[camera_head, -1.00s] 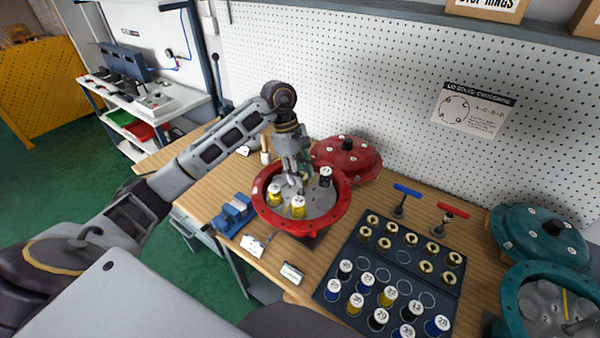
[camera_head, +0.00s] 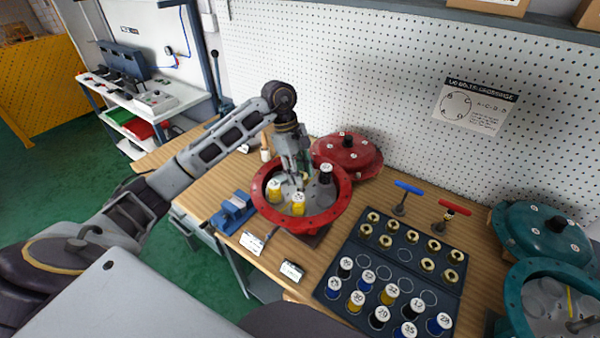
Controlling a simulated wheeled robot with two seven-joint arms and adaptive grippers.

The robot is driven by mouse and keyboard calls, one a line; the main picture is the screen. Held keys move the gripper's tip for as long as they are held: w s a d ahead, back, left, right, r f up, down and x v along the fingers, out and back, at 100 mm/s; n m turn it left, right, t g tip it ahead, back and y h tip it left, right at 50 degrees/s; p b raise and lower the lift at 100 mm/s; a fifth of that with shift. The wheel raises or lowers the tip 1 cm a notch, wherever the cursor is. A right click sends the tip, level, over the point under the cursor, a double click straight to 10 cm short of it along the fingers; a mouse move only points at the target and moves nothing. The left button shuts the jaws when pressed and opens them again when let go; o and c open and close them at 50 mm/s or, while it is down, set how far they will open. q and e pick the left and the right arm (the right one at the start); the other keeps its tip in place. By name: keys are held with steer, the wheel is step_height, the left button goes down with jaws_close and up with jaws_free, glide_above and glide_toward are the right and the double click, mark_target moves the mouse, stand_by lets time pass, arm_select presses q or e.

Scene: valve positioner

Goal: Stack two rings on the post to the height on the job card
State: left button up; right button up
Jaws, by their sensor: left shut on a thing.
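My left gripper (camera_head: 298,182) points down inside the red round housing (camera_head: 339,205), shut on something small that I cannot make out. Its fingertips are just behind a yellow cylinder with a white top (camera_head: 298,206); whether they touch it is unclear. Another yellow cylinder (camera_head: 274,191) stands to the left in the housing, and a black one (camera_head: 326,175) to the right. I cannot single out the post. The dark tray (camera_head: 404,256) holds brass-coloured rings (camera_head: 386,241) at the back and numbered cylinders (camera_head: 391,293) in front. My right gripper is not in view.
A red lid (camera_head: 347,153) lies behind the housing. Blue (camera_head: 407,188) and red (camera_head: 454,208) T-handles stand behind the tray. Teal housing parts (camera_head: 548,236) are at right.

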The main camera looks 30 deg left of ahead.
arm_select(q)
steer(key=o, duration=1.2)
steer(key=shift+c, duration=0.2)
steer(key=v, duration=1.2)
steer(key=shift+f, duration=0.1)
stand_by(0.5)
